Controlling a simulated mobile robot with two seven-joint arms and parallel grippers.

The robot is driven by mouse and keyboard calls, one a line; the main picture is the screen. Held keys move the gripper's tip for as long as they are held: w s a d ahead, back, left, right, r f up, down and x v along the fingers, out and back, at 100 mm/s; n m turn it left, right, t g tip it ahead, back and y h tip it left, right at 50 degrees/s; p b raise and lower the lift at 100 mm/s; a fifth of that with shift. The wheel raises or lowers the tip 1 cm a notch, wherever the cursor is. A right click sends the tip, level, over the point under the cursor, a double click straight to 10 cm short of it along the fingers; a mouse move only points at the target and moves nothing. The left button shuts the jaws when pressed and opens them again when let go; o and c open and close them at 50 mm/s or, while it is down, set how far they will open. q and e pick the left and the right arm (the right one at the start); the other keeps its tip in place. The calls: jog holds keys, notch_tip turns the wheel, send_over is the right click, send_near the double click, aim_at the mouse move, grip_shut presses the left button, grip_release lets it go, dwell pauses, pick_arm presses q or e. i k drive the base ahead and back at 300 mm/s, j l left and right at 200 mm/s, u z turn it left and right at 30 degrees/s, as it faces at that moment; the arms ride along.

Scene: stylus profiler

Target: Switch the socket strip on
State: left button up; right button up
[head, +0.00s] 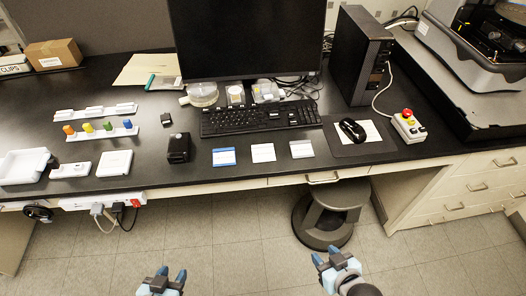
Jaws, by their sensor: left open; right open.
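The white socket strip (80,203) is fixed under the front edge of the bench at the left. Plugs with a white and a black cord sit in it. A small red spot, which looks like its switch (136,203), shows at its right end; whether it is on or off is too small to tell. My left gripper (171,273) is open and empty, below and to the right of the strip, apart from it. My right gripper (325,255) is open and empty in front of the bench, near the stool, far right of the strip.
The black bench top (200,190) holds a keyboard (260,117), a monitor (248,40), a mouse (352,130), a control box with a red button (408,126) and white trays (24,166). A dark stool (322,222) stands under the bench.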

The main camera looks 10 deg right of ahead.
aim_at(136, 202)
jog(key=u, duration=1.25)
